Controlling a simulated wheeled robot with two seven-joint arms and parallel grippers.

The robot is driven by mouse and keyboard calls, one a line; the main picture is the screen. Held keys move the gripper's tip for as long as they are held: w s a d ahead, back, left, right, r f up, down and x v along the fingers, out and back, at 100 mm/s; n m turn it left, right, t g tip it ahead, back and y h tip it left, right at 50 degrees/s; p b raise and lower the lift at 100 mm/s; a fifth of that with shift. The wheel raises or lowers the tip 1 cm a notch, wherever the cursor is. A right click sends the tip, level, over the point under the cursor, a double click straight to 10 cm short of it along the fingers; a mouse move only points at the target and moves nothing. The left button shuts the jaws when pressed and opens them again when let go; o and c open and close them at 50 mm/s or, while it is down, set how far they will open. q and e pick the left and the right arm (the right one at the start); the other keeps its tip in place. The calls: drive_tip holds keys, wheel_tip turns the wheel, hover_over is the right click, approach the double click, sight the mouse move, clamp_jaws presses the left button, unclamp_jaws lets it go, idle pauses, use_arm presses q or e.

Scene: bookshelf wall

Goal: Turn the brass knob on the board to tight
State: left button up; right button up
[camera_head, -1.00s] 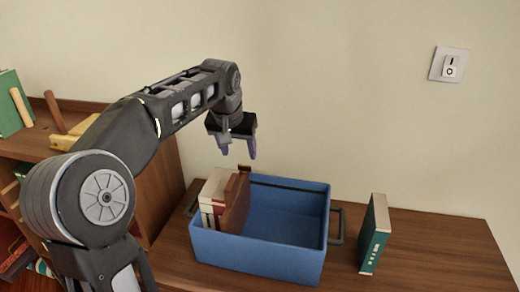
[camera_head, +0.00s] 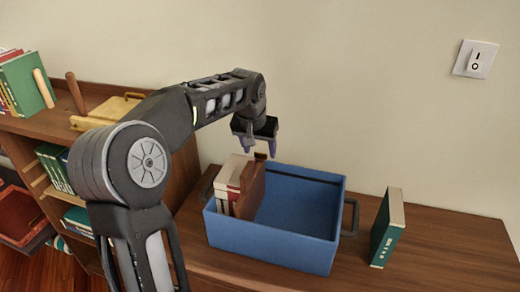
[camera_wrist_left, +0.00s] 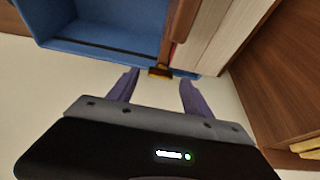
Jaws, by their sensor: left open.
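A brown board (camera_head: 250,190) stands upright at the left inside a blue bin (camera_head: 275,246), beside pale-spined books (camera_head: 228,183). A small brass-coloured piece (camera_wrist_left: 160,72) shows at the board's end in the left wrist view; it may be the knob, but its shape and setting are too small to tell. My left gripper (camera_head: 258,150) is open and empty, above the back left of the bin. In the left wrist view the fingers (camera_wrist_left: 155,90) stand apart, with the brass-coloured piece beyond and between their tips, apparently untouched. My right gripper is not in view.
A green book (camera_head: 386,230) stands on the wooden top (camera_head: 440,250) right of the bin. A bin handle (camera_head: 350,216) sticks out between them. A shelf (camera_head: 50,127) with books is at left. A switch (camera_head: 475,59) is on the wall.

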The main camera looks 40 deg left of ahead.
use_arm(q)
drive_tip(key=shift+w+a+f, duration=0.1)
drive_tip(key=shift+w+f, duration=0.15)
drive_tip(key=shift+f, duration=0.4)
clamp_jaws()
